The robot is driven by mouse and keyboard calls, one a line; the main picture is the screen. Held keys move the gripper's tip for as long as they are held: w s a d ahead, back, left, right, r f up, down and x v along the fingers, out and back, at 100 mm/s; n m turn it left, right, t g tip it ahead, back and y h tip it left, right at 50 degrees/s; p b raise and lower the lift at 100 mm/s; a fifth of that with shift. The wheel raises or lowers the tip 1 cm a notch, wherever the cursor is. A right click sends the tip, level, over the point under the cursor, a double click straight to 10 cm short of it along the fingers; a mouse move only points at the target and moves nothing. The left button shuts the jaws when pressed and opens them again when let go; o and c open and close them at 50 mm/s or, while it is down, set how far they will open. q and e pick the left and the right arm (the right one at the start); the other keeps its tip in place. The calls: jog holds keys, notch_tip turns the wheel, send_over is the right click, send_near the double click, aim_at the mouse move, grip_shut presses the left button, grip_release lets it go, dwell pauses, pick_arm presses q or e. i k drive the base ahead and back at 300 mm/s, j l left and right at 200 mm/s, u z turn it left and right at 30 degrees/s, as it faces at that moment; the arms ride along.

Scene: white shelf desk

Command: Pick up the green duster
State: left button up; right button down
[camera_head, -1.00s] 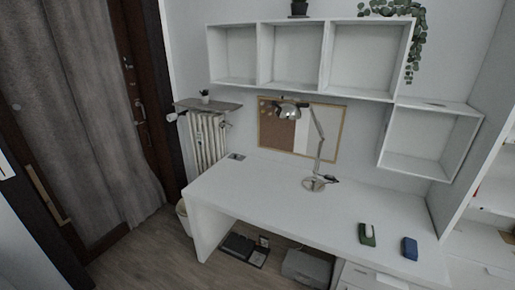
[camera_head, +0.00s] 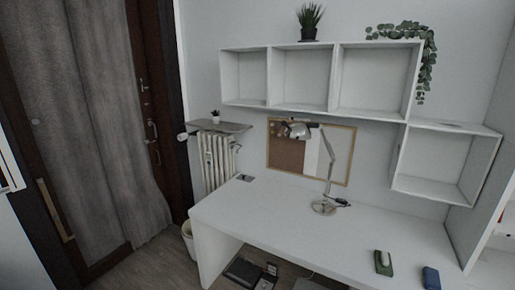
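The green duster (camera_head: 383,263) lies on the white desk (camera_head: 285,227), towards its front right. It has a green body with a lighter strip on one side. A blue duster-like block (camera_head: 431,278) lies to its right, apart from it. Neither of my grippers shows in the head view.
A desk lamp (camera_head: 325,207) stands at the back middle of the desk. White wall shelves (camera_head: 332,45) hang above, with a lower cube (camera_head: 440,190) at the right. A radiator (camera_head: 218,163) and a curtain (camera_head: 85,120) are at the left. The desk's left half is mostly clear.

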aim_at(384, 265)
jog(key=z, duration=1.25)
